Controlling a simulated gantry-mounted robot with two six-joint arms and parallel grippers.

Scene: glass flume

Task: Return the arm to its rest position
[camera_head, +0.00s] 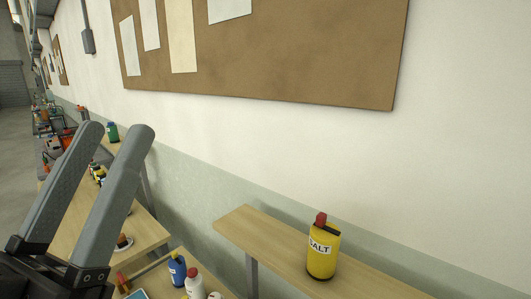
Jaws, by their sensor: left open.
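My left gripper (117,128) shows large at the left of the head view, raised in front of the benches. Its two grey fingers stand apart with nothing between them. The dark gripper body is cut off at the lower left corner. My right gripper is not in view.
A yellow salt container (322,252) with a red cap stands on a wooden shelf (245,222) along the wall. Blue (177,268) and white (194,284) bottles stand low on a bench. A cork board (290,50) hangs on the wall. More cluttered benches recede at left.

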